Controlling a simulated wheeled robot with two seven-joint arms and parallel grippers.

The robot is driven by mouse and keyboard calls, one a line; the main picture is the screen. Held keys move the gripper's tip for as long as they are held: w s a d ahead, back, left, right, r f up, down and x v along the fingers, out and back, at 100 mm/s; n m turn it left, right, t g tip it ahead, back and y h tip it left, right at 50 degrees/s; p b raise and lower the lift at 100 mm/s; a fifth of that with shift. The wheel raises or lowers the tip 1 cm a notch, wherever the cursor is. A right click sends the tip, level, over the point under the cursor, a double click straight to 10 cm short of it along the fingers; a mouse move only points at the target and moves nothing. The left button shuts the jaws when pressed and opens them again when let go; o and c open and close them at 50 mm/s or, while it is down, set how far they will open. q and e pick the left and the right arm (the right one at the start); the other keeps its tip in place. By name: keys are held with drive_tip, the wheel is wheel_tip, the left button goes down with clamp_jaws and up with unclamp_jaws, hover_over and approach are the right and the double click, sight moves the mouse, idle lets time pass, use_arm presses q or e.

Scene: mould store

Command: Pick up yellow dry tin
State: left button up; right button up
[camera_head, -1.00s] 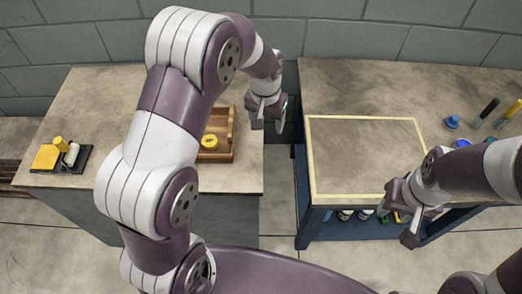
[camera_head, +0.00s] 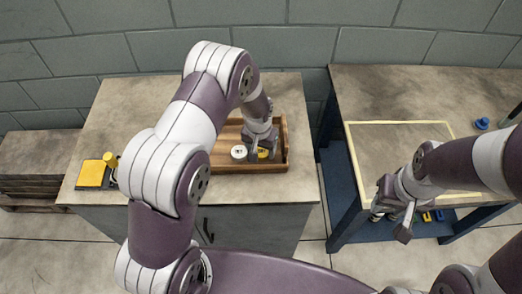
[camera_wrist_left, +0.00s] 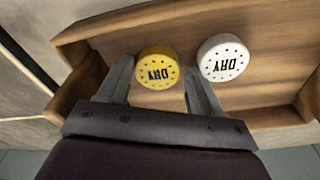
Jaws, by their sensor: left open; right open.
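The yellow dry tin (camera_wrist_left: 158,68) stands in the wooden tray (camera_wrist_left: 80,80), its round lid marked DRY facing the left wrist camera. In the head view the yellow tin (camera_head: 263,153) is partly hidden by my left gripper (camera_head: 260,150). My left gripper (camera_wrist_left: 157,80) is open, with one finger on each side of the yellow tin. I cannot tell whether the fingers touch it. A white DRY tin (camera_wrist_left: 223,58) stands close beside the right finger; it also shows in the head view (camera_head: 239,152). My right gripper (camera_head: 396,212) is open and empty near the right table.
The tray stands on the left cabinet top (camera_head: 130,115). The right table has a cream-framed area (camera_head: 400,135) and a blue knob-like object (camera_head: 482,123).

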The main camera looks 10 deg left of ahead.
use_arm(q)
drive_tip(key=shift+d+f, duration=0.1)
drive_tip(key=shift+d, duration=0.05)
drive_tip(key=c, duration=0.8)
